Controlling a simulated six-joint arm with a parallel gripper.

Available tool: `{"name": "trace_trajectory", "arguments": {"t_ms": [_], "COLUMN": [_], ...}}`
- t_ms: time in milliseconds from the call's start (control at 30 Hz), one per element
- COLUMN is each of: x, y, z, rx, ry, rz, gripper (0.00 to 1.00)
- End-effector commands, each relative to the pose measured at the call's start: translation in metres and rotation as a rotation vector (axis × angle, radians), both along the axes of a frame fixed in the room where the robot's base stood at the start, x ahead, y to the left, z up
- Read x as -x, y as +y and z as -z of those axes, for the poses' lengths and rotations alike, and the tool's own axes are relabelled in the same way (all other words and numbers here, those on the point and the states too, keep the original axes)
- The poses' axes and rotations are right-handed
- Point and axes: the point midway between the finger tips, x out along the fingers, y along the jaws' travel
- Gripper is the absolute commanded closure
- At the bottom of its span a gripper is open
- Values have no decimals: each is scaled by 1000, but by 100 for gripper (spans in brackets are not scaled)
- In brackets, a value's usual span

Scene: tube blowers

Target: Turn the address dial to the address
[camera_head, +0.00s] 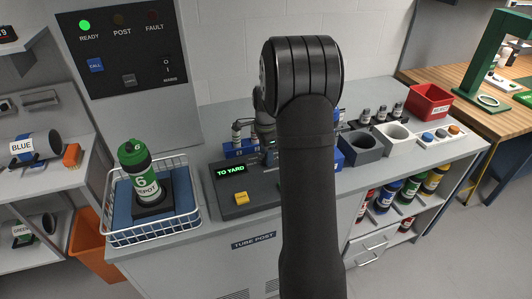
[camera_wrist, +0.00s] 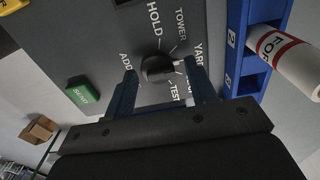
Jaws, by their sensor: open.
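The address dial (camera_wrist: 157,69) is a round dark knob on the grey panel in the wrist view. Labels around it include HOLD, TOWER, YARD and TEST; others are partly cut off or covered by my fingers. My gripper (camera_wrist: 160,72) is open, with one blue finger on each side of the knob; I cannot tell whether they touch it. In the head view the console display (camera_head: 230,170) reads TO YARD, and my arm hides the dial. A green and white carrier (camera_head: 146,172) marked 6 and DEPOT stands upright in the wire basket (camera_head: 152,232).
A green SEND button (camera_wrist: 82,94) lies left of the dial. A blue rack (camera_wrist: 247,55) with a white, red-banded tube (camera_wrist: 287,62) stands close on the right. In the head view, the yellow button (camera_head: 241,198) and a red bin (camera_head: 428,102) are on the counter.

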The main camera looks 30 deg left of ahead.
Motion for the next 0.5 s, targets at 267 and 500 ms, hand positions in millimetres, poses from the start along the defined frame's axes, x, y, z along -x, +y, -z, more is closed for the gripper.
{"name": "trace_trajectory", "arguments": {"t_ms": [267,500], "x": [0,-1], "y": [0,0], "z": [-19,-74], "rx": [-1,-3], "ry": [-1,-4], "rz": [0,0], "gripper": [49,49]}}
